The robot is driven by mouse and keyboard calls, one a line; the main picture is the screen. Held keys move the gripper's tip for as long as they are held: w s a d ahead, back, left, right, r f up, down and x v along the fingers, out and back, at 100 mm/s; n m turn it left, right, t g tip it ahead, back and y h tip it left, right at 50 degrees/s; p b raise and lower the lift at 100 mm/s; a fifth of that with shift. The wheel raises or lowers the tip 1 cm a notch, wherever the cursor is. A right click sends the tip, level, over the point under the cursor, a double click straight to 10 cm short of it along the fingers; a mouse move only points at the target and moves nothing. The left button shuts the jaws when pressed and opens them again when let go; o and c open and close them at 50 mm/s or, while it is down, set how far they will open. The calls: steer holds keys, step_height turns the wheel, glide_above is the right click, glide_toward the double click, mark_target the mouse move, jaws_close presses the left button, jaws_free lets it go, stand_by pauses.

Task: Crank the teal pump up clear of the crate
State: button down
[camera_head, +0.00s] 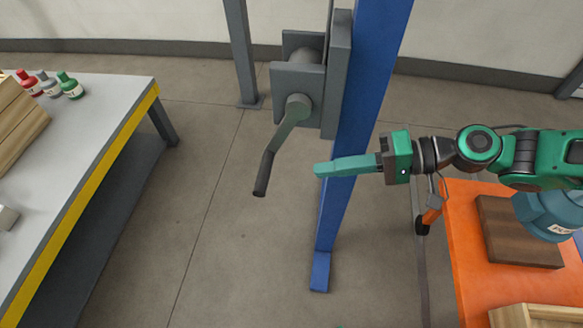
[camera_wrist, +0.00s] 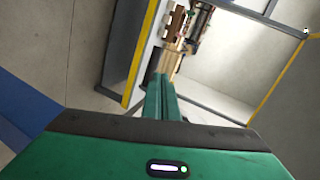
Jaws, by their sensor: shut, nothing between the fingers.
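The hand crank has a grey arm (camera_head: 290,122) on a winch (camera_head: 302,85) and a dark grip (camera_head: 264,174) that hangs down to the left. My gripper (camera_head: 318,170) is shut and empty, pointing left, to the right of the grip and apart from it. Its closed fingers also show in the wrist view (camera_wrist: 160,90). The teal pump (camera_head: 548,214) is at the right edge, partly cut off and partly behind my arm. A wooden crate (camera_head: 512,318) shows only its rim at the bottom right. I cannot tell the pump's height.
The winch sits on a blue post (camera_head: 370,75) just behind my gripper. An orange bench (camera_head: 465,240) with a brown board (camera_head: 500,235) stands at the right. A grey table (camera_head: 100,130) with bottles stands at the left. The floor between is clear.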

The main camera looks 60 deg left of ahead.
mark_target(279, 148)
steer(key=w+d+m+t, duration=0.2)
steer(key=w+m, duration=0.1)
steer(key=w, duration=0.1)
steer(key=r+x, duration=0.1)
steer(key=x, duration=1.3)
steer(key=shift+s+a+r, duration=0.25)
steer(key=shift+s+r, duration=0.05)
steer(key=shift+r, duration=0.05)
